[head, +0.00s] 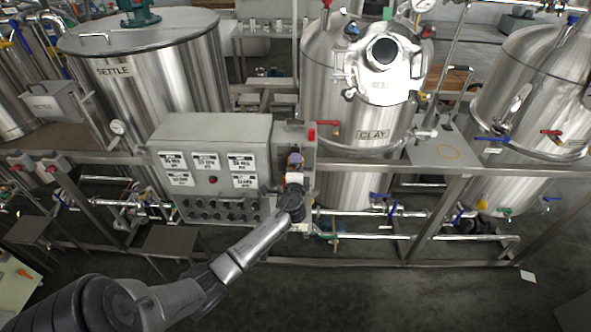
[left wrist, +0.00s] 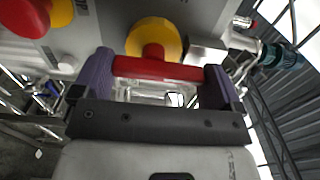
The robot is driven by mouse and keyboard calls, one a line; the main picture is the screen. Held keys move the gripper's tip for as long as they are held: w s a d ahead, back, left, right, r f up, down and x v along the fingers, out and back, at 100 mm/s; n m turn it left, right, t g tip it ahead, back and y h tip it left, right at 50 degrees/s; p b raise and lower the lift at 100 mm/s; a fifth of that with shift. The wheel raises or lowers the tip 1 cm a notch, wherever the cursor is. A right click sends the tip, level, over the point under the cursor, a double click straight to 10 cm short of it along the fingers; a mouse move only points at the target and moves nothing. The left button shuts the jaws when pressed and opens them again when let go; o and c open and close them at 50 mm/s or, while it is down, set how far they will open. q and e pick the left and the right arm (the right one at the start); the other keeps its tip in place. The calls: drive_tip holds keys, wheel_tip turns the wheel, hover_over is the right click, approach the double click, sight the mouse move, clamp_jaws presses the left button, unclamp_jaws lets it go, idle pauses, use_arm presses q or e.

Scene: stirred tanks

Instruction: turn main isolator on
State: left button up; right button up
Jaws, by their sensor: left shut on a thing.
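In the left wrist view, a red rotary handle (left wrist: 160,69) sits in front of a round yellow plate (left wrist: 153,36) on a grey box face; I take it as the main isolator. My left gripper (left wrist: 158,84) has purple fingers at both ends of the red handle and is shut on it. The handle lies crosswise between the fingers in this view. In the head view my left gripper (head: 295,160) is at the narrow grey box (head: 310,153) right of the labelled control panel (head: 213,133). The handle is hidden there behind the gripper. My right gripper is not in view.
A second red and yellow control (left wrist: 60,10) is at the upper left of the wrist view. In the head view, the SETTLE tank (head: 180,65) and CLAY tank (head: 330,90) stand behind the panel. A pipe and frame rail run beside it. The floor in front (head: 400,295) is clear.

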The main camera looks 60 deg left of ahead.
use_arm(q)
drive_tip(key=o, duration=0.6)
drive_tip(key=b+v, duration=0.1)
drive_tip(key=v, duration=1.2)
drive_tip(key=shift+s+d+b, duration=0.2)
drive_tip(key=shift+d+b, duration=0.1)
drive_tip(key=shift+d, duration=0.05)
